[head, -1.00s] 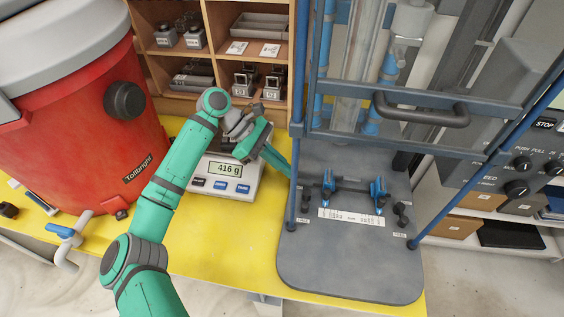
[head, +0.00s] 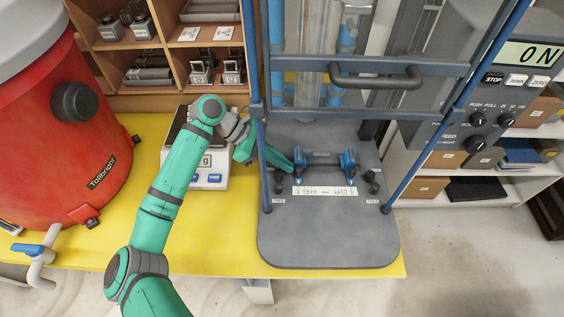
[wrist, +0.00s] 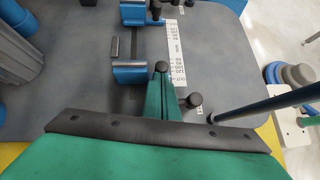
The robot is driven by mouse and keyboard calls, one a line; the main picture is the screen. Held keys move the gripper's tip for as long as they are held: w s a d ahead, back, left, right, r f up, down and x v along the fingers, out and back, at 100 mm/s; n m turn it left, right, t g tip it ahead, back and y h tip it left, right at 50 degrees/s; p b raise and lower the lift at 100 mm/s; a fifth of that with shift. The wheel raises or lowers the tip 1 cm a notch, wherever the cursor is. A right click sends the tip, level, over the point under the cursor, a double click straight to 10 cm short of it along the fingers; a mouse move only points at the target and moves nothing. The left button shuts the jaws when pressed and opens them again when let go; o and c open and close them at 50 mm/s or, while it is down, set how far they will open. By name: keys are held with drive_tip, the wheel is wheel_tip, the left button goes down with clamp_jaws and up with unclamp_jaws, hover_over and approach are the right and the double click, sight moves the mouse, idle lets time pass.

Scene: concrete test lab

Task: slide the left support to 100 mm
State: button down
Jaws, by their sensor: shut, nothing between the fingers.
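Two blue supports stand on a rail on the grey base plate (head: 330,245). The left support (head: 299,160) is the one nearer my gripper; in the wrist view it is the nearer blue block (wrist: 133,73). The right support (head: 348,162) is also in the wrist view, at the top edge. A white scale strip (head: 324,191) runs in front of them, its marks too small to read surely. My gripper (head: 289,166) is shut and empty at the left side of the left support. In the wrist view its green fingers (wrist: 163,84) point toward that support; contact is unclear.
Black-knobbed levers stand by the plate's sides, the left knob (wrist: 193,101) close to my fingers. Blue frame posts (head: 263,160) and a guard with a handle (head: 375,77) stand around the plate. A balance (head: 213,180) and a red barrel (head: 50,150) are to the left.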

drive_tip(key=d, duration=0.2)
drive_tip(key=shift+d, duration=0.4)
drive_tip(key=shift+a, duration=0.1)
drive_tip(key=a, duration=0.4)
drive_tip(key=shift+w+a+r, duration=0.2)
drive_tip(key=shift+w+a, duration=0.15)
drive_tip(key=shift+w, duration=0.05)
drive_tip(key=s+v, duration=0.1)
drive_tip(key=v, duration=0.8)
drive_tip(key=shift+w, duration=0.4)
drive_tip(key=shift+d+r, duration=0.1)
drive_tip(key=shift+d, duration=0.05)
